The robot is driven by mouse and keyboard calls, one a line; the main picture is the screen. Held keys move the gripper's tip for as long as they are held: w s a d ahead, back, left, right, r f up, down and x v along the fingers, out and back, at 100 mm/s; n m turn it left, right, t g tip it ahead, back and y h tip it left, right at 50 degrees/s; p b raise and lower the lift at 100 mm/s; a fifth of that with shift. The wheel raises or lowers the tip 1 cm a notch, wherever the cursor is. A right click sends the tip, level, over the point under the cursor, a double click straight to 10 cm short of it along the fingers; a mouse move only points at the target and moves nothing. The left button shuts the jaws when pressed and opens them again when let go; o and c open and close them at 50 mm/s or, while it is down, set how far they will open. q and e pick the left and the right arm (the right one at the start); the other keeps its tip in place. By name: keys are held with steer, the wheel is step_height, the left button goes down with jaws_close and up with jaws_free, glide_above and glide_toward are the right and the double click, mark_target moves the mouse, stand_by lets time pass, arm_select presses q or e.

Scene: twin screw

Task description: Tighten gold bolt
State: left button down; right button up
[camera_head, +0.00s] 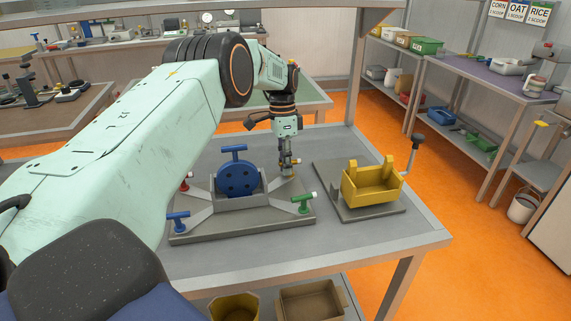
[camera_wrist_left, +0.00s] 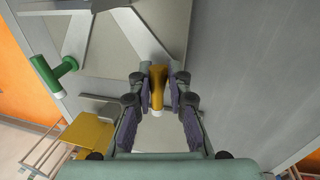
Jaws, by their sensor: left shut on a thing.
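The gold bolt (camera_wrist_left: 157,88) has a T-shaped handle and sits between the fingers of my left gripper (camera_wrist_left: 158,85) in the left wrist view. In the head view my left gripper (camera_head: 287,166) points down at the back right corner of the grey fixture plate (camera_head: 240,228), shut on the bolt, which is mostly hidden by the fingers. A blue round disc (camera_head: 238,178) stands upright in the fixture's middle. Blue (camera_head: 178,218), green (camera_head: 302,204) and red (camera_head: 186,180) bolts sit at the other corners. My right gripper is not in view.
The table's front right (camera_head: 390,240) is bare. A yellow bin (camera_head: 235,307) and a brown tray (camera_head: 310,303) are below the table.

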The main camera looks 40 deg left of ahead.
arm_select(q)
steer(key=shift+w+r, duration=0.1)
steer(key=shift+r, duration=0.1)
steer(key=c, duration=1.6)
jaws_free()
steer(key=o, duration=0.3)
steer(key=shift+f, duration=0.15)
steer(key=r, duration=0.5)
steer(key=a+r, duration=0.1)
steer(key=r, duration=0.1)
steer(key=shift+w+a+r, duration=0.1)
steer(key=shift+w+r, duration=0.1)
steer(key=shift+w, duration=0.2)
